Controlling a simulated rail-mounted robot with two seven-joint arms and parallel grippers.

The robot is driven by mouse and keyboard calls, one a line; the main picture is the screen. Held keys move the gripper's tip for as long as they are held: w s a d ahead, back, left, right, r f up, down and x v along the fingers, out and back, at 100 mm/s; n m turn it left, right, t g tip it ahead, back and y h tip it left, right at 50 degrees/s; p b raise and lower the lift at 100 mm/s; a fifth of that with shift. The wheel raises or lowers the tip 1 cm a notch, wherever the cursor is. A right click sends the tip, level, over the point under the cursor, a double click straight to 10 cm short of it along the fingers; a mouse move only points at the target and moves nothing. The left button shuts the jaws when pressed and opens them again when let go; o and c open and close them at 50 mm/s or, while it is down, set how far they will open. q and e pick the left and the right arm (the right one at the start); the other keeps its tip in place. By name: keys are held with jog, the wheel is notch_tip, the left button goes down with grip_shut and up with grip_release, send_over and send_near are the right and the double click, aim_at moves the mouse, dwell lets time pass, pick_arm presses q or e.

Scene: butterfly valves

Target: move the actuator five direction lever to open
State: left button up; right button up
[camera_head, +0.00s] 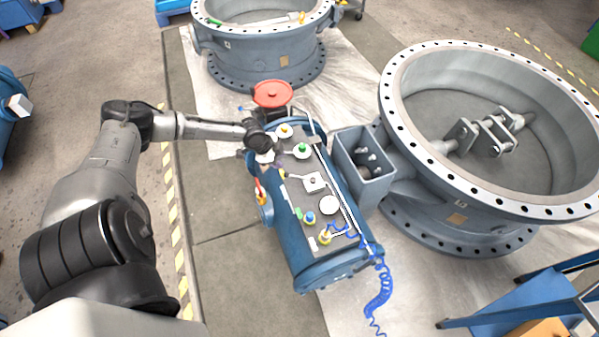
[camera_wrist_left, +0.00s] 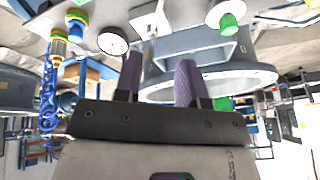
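The actuator (camera_head: 308,262) is a blue cylinder with a grey top panel, standing beside the large valve. On the panel are a small square block (camera_head: 315,182) with a thin lever, a round white gauge (camera_head: 329,205) and coloured caps. I cannot tell for sure which part is the direction lever. My left gripper (camera_head: 268,154) is at the panel's far left edge, its fingers hard to make out there. In the left wrist view its two dark fingers (camera_wrist_left: 158,78) are apart with nothing visible between them; the gauge (camera_wrist_left: 112,40) and green cap (camera_wrist_left: 227,22) show beyond. My right gripper is not in view.
A red handwheel (camera_head: 272,94) stands just beyond my left gripper. A large butterfly valve (camera_head: 440,190) closes off the right side; another valve (camera_head: 262,72) is behind. A blue coiled hose (camera_head: 379,285) hangs at the near end. Open floor (camera_head: 225,215) lies left of the actuator.

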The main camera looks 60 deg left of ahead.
aim_at(295, 176)
pick_arm(q)
jog(key=shift+m, duration=0.4)
jog(key=b+x, duration=0.4)
jog(key=x, duration=0.8)
jog(key=shift+d+f, duration=0.15)
jog(key=shift+f, duration=0.05)
jog(key=shift+w+f+b, duration=0.3)
jog(key=shift+f+b, duration=0.15)
jog(key=shift+f, duration=0.15)
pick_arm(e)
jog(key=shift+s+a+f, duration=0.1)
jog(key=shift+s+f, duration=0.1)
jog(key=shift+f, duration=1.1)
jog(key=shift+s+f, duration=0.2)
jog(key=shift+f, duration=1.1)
pick_arm(q)
jog(key=c, duration=0.6)
grip_shut()
